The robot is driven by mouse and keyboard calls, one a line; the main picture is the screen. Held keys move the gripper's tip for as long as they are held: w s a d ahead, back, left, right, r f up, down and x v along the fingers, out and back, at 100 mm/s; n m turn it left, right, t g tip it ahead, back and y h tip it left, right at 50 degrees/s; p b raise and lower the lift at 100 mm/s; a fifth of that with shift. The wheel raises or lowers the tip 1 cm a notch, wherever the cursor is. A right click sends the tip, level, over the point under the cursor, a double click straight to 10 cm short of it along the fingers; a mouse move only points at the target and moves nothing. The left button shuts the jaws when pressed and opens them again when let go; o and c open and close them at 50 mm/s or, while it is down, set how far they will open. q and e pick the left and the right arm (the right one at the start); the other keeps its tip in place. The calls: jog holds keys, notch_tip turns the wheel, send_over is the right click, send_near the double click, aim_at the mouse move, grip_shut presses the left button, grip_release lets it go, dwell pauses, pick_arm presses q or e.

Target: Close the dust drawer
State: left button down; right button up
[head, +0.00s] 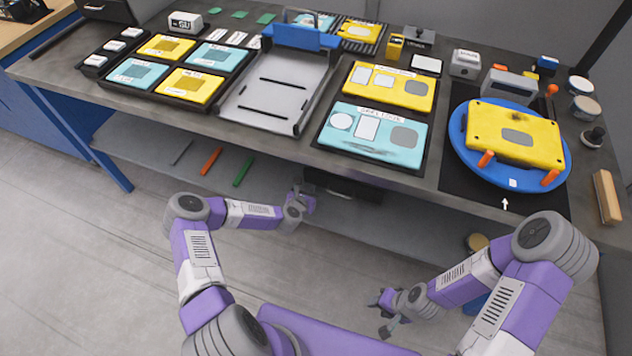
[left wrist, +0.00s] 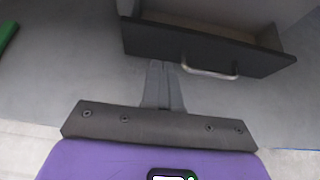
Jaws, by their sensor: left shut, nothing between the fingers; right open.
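The dust drawer (left wrist: 265,60) shows in the left wrist view as a dark drawer with a metal bar handle (left wrist: 212,73). It stands open, with part of its inside visible behind the front panel. In the head view the drawer (head: 345,184) is a dark shape under the bench edge, partly hidden. My left gripper (head: 308,198) is just left of the drawer in the head view. In the left wrist view its fingers (left wrist: 163,72) are shut and empty, pointing toward the drawer front near the handle; I cannot tell whether they touch. My right gripper (head: 380,312) is open and empty, low in front of the bench.
The bench top (head: 440,180) overhangs the drawer and carries trays, yellow and teal plates, and a blue turntable (head: 465,165). A lower shelf (head: 150,160) holds an orange stick (head: 211,160) and a green stick (head: 243,171). The floor at left is clear.

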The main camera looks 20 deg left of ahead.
aim_at(319, 175)
pick_arm(q)
jog(key=x, duration=0.1)
jog(key=b+x, duration=0.1)
jog(key=x, duration=0.1)
jog(key=r+x, duration=0.1)
jog(key=x, duration=0.1)
jog(key=shift+w+b, duration=0.4)
jog(key=shift+w, duration=0.15)
jog(key=shift+w+d, duration=0.1)
jog(key=shift+w, duration=0.5)
